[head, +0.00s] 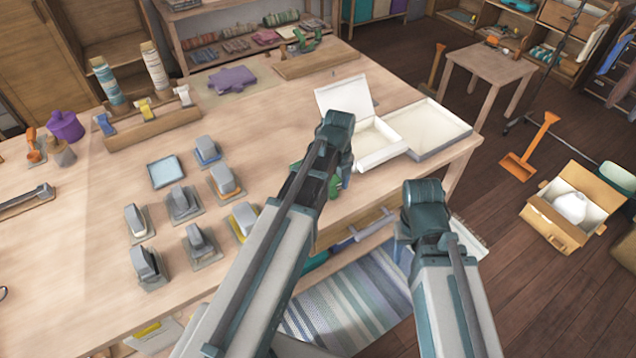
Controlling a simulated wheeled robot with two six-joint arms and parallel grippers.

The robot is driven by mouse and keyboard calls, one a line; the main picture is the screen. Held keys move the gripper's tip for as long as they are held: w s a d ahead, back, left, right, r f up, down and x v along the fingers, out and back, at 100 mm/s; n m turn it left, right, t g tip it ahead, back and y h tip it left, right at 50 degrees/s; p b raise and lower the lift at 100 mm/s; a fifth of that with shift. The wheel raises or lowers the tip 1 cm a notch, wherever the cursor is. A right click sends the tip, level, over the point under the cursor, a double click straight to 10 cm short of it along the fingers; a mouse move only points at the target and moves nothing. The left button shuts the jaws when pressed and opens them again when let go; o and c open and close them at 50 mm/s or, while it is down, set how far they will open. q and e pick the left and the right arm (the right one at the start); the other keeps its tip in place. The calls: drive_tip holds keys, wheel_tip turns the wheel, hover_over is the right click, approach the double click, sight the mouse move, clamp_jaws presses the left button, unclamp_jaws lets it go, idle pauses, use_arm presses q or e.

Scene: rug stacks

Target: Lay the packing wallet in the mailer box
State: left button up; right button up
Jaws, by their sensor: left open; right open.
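The mailer box (373,149) is most likely the open white box with its lid (346,97) raised, near the table's right end. I cannot pick out the packing wallet with certainty; a flat pale-blue square in a dark frame (165,172) lies left of centre on the table, but I cannot tell what it is. My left arm rises across the table's front, its bend just short of the box.
A shallow white tray (432,127) sits against the box's right side. Several grey blocks (184,205) stand left of my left arm. A striped rug (345,300) lies below the front edge.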

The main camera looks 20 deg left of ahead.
use_arm(q)
wheel_tip(320, 180, down, 2)
drive_tip(key=shift+f+b, duration=0.25)
drive_tip(key=shift+b, duration=0.5)
use_arm(e)
wheel_tip(320, 180, down, 2)
drive_tip(key=shift+f, duration=0.2)
use_arm(q)
drive_tip(key=shift+r, duration=0.1)
clamp_jaws()
idle(0.4)
